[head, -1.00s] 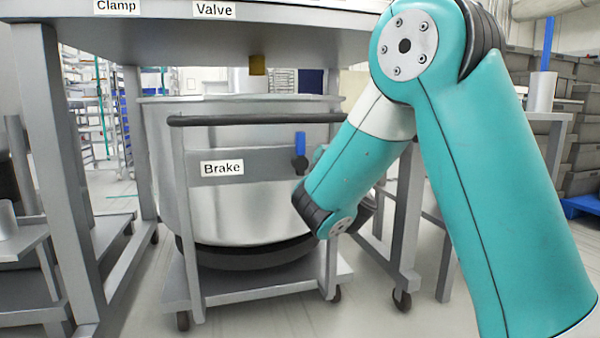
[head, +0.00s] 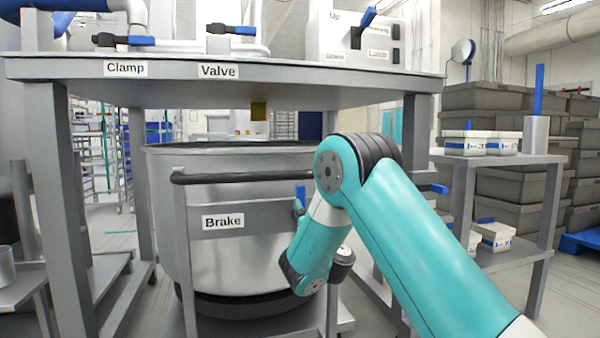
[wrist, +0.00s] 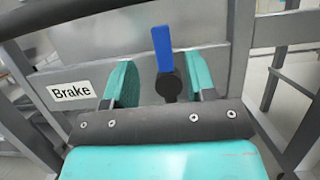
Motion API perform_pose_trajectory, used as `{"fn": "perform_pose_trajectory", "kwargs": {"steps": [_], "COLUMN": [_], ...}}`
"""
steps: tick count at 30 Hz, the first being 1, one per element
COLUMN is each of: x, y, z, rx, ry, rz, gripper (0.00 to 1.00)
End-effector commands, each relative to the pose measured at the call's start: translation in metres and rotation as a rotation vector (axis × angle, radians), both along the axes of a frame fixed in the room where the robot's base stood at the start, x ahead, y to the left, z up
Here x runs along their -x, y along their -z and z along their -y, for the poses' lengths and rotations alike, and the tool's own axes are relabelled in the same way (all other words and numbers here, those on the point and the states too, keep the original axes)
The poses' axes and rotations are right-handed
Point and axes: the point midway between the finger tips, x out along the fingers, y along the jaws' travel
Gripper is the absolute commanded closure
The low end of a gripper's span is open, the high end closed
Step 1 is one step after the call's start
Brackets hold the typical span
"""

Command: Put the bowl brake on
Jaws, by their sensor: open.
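The brake lever has a blue handle (wrist: 162,48) standing upright on a dark round pivot (wrist: 168,85). It sits on the grey plate right of the "Brake" label (head: 223,221). In the head view only part of the blue handle (head: 300,192) shows beside my arm. The large steel bowl (head: 165,215) stands on its wheeled trolley under the table. My gripper (wrist: 160,78) is open, its two teal fingers on either side of the lever's pivot. In the head view my wrist hides most of the gripper.
The trolley's dark push bar (head: 240,178) runs above the brake plate. A grey table (head: 290,92) with "Clamp" and "Valve" labels stands over the bowl. A side table (head: 520,158) with white boxes stands at the right.

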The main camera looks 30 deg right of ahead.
Motion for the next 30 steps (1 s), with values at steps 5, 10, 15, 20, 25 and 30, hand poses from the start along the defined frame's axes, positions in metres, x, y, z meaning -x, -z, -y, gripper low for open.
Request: {"fn": "perform_pose_trajectory", "kwargs": {"steps": [5,10,15,20,25,30], "x": [-0.02,-0.038,-0.056,-0.07,-0.079,-0.082], "y": [-0.017,-0.025,-0.032,-0.036,-0.036,-0.035], "z": [0.007,0.012,0.017,0.021,0.023,0.024], "rx": [-0.003,-0.003,-0.003,-0.003,-0.003,-0.001], "ry": [0.001,0.002,0.001,0.001,0.001,0.001], "rz": [0.0,0.0,0.001,0.0,0.0,0.0], "gripper": [0.49,0.49,0.49,0.49,0.49,0.49]}}
